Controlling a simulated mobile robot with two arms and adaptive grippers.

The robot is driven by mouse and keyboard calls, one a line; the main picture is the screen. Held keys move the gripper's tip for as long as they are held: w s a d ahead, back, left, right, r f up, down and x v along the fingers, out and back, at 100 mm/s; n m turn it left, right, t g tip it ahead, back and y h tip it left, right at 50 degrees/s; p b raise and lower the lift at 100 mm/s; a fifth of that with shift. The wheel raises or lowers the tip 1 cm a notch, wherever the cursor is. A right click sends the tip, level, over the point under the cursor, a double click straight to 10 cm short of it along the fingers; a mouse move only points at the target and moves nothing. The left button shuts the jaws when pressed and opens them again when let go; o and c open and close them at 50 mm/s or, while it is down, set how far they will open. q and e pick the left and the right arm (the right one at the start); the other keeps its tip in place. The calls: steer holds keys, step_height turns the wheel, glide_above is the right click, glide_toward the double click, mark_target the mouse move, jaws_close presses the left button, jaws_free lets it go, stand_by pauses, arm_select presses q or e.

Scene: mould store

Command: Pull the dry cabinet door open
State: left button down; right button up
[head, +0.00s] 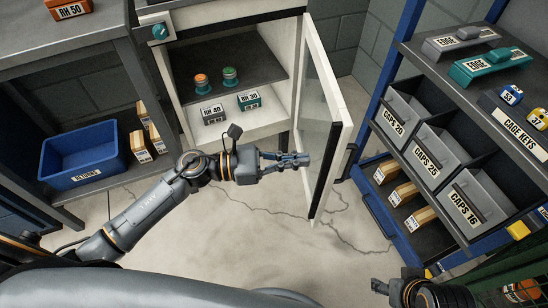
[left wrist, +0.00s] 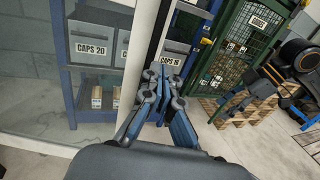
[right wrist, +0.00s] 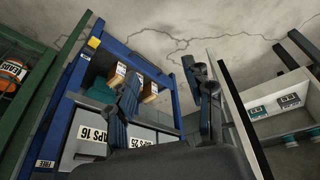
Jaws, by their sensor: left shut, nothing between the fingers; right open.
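The dry cabinet (head: 184,112) stands at the top centre of the head view, its interior exposed. Its glazed, white-framed door (head: 342,140) is swung well out toward me. The door also shows at left in the left wrist view (left wrist: 140,50) and at right in the right wrist view (right wrist: 243,125). My left gripper (head: 304,160) is shut and empty on the door's inner side, its tips close to the dark strip at the free edge; contact cannot be told. My right gripper (right wrist: 166,84) is open and empty, away from the door, before the shelving.
Labelled boxes (head: 249,99) and jars (head: 230,77) stand inside the cabinet. A blue bin (head: 82,155) sits on the left lower shelf. Blue-framed shelving (head: 372,215) with grey CAPS bins (head: 425,155) stands right of the door. The floor below the door is clear.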

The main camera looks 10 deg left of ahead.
mark_target(336, 157)
arm_select(q)
steer(key=x, duration=0.4)
steer(key=shift+w+d, duration=0.1)
steer(key=shift+d, duration=0.15)
steer(key=shift+w+d, duration=0.1)
steer(key=shift+d, duration=0.2)
steer(key=shift+w+d, duration=0.1)
steer(key=shift+d, duration=0.15)
arm_select(e)
steer(key=x, duration=0.2)
steer(key=shift+w+a+f, duration=0.2)
steer(key=shift+a, duration=0.1)
